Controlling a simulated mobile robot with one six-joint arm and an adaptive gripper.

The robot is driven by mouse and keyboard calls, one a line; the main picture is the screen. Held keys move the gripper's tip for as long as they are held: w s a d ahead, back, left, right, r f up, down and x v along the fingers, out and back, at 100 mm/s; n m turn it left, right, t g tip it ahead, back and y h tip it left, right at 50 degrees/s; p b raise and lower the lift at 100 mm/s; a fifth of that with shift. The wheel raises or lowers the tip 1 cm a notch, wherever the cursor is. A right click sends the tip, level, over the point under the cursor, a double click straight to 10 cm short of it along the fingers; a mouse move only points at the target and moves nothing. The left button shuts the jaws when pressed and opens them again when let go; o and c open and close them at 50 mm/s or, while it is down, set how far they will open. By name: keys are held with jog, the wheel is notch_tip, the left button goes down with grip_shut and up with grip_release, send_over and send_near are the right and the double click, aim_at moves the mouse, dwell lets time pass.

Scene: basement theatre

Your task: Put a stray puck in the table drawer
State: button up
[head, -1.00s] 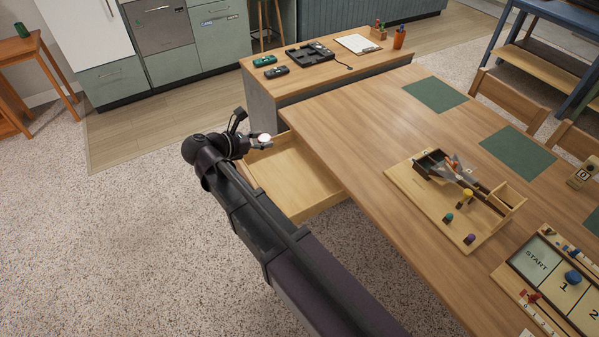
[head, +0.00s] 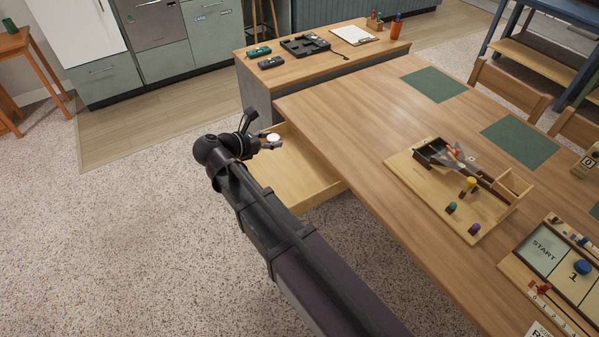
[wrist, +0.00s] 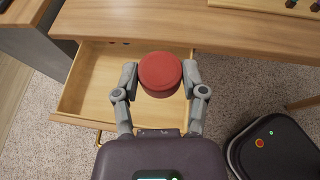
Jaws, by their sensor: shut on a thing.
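My gripper (head: 270,140) is shut on a round puck (wrist: 160,73), held between its two grey fingers. In the wrist view the puck is seen over the open drawer (wrist: 90,85), with the gripper coming from the drawer's front side. The puck is above the drawer floor; its exact height I cannot tell.
The tabletop (head: 350,125) overhangs the back of the drawer. A wooden game board (head: 425,190) and a START board (head: 540,255) with a blue puck (head: 582,267) lie on it. A side cabinet (head: 270,82) stands behind the drawer. Carpet left of the drawer is clear.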

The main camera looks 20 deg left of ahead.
jog(key=w+d+f+b, duration=0.2)
jog(key=d+f+b, duration=0.5)
jog(key=f+b, duration=0.3)
jog(key=w+d+f+b, duration=0.3)
jog(key=d+f+b, duration=0.5)
jog(key=f+b, duration=0.3)
jog(key=shift+w+f, duration=0.35)
jog(key=shift+f, duration=0.35)
jog(key=b, duration=0.2)
send_over(297, 178)
jog(key=shift+w+a+f, duration=0.1)
jog(key=shift+w+f, duration=0.05)
jog(key=shift+f, duration=0.6)
jog(key=shift+f+b, duration=1.6)
jog(key=shift+f, duration=0.2)
jog(key=shift+f+b, duration=0.5)
jog(key=shift+b, duration=0.1)
jog(key=o, duration=0.8)
